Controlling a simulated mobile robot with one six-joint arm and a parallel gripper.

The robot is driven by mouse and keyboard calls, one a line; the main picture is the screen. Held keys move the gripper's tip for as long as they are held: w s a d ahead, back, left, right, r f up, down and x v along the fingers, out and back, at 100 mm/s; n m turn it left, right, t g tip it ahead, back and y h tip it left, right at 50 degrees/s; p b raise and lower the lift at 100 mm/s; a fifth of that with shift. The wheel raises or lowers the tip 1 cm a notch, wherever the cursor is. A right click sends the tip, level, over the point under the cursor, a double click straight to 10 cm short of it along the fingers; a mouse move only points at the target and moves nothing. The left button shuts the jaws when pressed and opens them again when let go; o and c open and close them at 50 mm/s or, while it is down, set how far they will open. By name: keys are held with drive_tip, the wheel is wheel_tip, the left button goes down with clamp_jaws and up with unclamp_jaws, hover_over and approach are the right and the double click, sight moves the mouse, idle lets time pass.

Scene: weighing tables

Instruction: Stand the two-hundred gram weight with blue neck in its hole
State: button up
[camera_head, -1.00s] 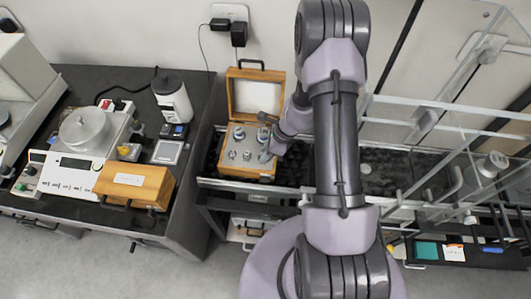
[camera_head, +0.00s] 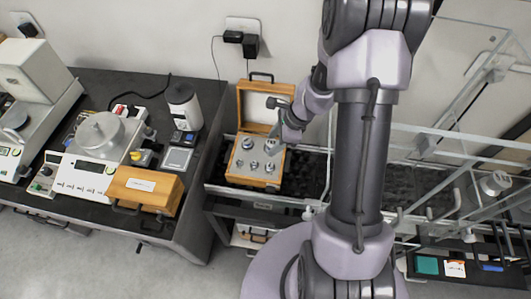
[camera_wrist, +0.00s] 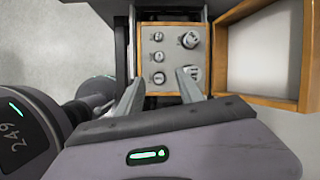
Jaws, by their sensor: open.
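The open wooden weight box (camera_head: 232,178) stands on the dark table in the middle of the head view, lid raised at the back. Several metal weights stand in its holes, among them a large one (camera_head: 248,143) at its back left. The wrist view shows the box (camera_wrist: 148,100) and its weights, with larger ones (camera_wrist: 190,38) on the right and smaller ones (camera_wrist: 160,38) on the left. I cannot make out a blue neck on any. My gripper (camera_head: 275,125) is open above the box's right side. In the wrist view my gripper (camera_wrist: 161,76) has its fingers spread, nothing held.
The raised lid (camera_head: 258,105) is close to my gripper. On the left table are a balance (camera_head: 100,135), a closed wooden case (camera_head: 143,190) and a cylindrical white device (camera_head: 183,105). Clear panels and rails (camera_head: 455,145) stand to the right of my arm.

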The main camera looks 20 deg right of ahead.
drive_tip(key=s+a+r+n, duration=0.1)
drive_tip(key=a+r+n, duration=0.25)
drive_tip(key=r, duration=0.45)
drive_tip(key=s+a+r+n, duration=0.1)
drive_tip(key=a+r+n, duration=0.25)
drive_tip(key=r, duration=0.35)
drive_tip(key=s+a+r+n+t+h, duration=0.1)
drive_tip(key=s+a+r+n+t, duration=0.15)
drive_tip(key=s+r+n, duration=0.5)
drive_tip(key=s+a+r+n+t+h, duration=0.1)
drive_tip(key=s+a+r+n, duration=0.35)
drive_tip(key=s, duration=0.55)
wheel_tip(320, 180, down, 7)
drive_tip(key=m+b, duration=0.1)
drive_tip(key=b, duration=0.6)
drive_tip(key=shift+w+b, duration=0.35)
drive_tip(key=shift+b, duration=0.05)
drive_tip(key=shift+d+g, duration=0.1)
drive_tip(key=shift+g, duration=0.15)
